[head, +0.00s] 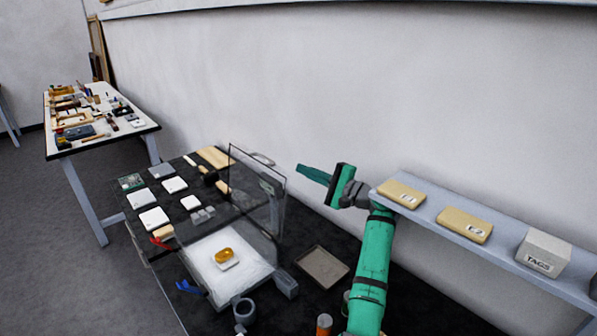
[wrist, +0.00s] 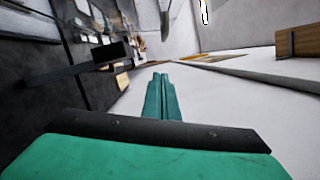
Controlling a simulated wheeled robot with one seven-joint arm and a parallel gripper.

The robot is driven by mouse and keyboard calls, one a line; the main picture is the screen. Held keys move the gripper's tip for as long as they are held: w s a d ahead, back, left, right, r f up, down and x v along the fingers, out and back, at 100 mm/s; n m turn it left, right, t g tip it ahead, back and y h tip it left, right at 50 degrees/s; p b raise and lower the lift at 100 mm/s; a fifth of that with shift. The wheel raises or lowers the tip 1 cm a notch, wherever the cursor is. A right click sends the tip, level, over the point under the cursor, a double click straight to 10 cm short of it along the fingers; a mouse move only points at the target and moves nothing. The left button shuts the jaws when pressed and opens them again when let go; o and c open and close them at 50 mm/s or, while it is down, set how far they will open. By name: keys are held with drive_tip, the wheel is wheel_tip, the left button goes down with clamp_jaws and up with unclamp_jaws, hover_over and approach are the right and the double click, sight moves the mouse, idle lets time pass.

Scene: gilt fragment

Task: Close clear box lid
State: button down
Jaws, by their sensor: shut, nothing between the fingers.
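The clear box stands on the dark tabletop in the head view, with a white floor (head: 238,270) and a small gold piece (head: 223,255) on a white pad inside. Its clear lid (head: 250,175) stands open, roughly upright, along the box's far right side. A pale handle-like part shows near the lid's top edge. My gripper (head: 299,168) is to the right of the lid's upper edge, apart from it in the picture, with its green fingers together and empty. The closed fingers also show in the wrist view (wrist: 160,76). I cannot clearly make out the lid in the wrist view.
A grey shelf (head: 487,246) with tan boxes and a white TAGS box (head: 542,253) is right of my arm. A brown tray (head: 321,266) lies right of the clear box. White squares (head: 153,218) and small tools lie to its left. The wall runs close behind.

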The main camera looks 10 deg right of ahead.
drive_tip(key=w+a+r, duration=0.2)
drive_tip(key=a, duration=0.6)
drive_tip(key=shift+w+a, duration=0.2)
drive_tip(key=shift+w, duration=0.15)
